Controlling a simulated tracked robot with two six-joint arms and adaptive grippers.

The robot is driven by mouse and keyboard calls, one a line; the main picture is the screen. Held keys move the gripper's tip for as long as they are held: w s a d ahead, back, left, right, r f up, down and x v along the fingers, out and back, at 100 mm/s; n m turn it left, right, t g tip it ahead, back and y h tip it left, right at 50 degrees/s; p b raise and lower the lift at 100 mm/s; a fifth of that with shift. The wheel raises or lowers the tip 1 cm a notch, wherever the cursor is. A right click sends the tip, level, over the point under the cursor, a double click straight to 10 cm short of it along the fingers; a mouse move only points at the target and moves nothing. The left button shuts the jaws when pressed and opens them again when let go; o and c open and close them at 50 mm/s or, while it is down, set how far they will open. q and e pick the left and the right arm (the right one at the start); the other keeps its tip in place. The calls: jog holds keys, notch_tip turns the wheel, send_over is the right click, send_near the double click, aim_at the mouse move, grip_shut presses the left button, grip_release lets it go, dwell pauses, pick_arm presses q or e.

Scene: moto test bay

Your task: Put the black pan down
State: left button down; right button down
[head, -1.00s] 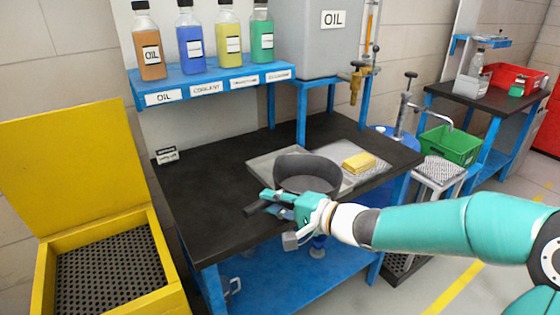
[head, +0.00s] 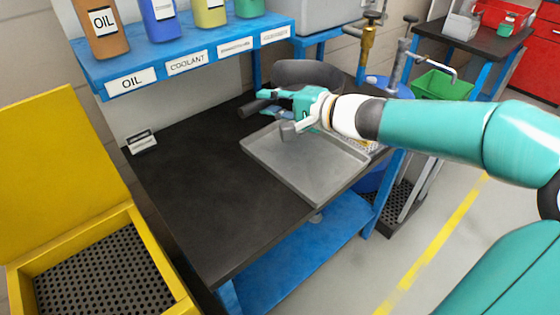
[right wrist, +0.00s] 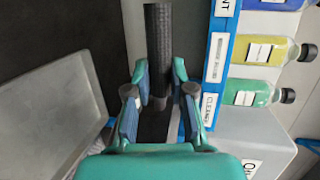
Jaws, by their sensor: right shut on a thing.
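The black pan (head: 308,73) is over the back right part of the dark workbench (head: 190,185), beyond the grey tray (head: 290,165). I cannot tell whether its base touches anything. My right gripper (head: 275,103) is shut on the pan's handle, whose end sticks out to the left. In the right wrist view the ribbed dark handle (right wrist: 158,50) runs between the blue-padded fingers of the right gripper (right wrist: 158,95). The pan's bowl does not show clearly there. My left gripper is out of view.
A blue shelf (head: 190,58) with several labelled bottles runs along the back. A small sign (head: 142,140) stands at the bench's left. A yellow bin (head: 95,270) stands open at the left. The left and middle of the bench are clear, and the visible tray area is empty.

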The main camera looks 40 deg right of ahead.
jog(key=shift+f+b, duration=4.55)
jog(key=shift+f, duration=4.25)
jog(key=c, duration=1)
grip_release()
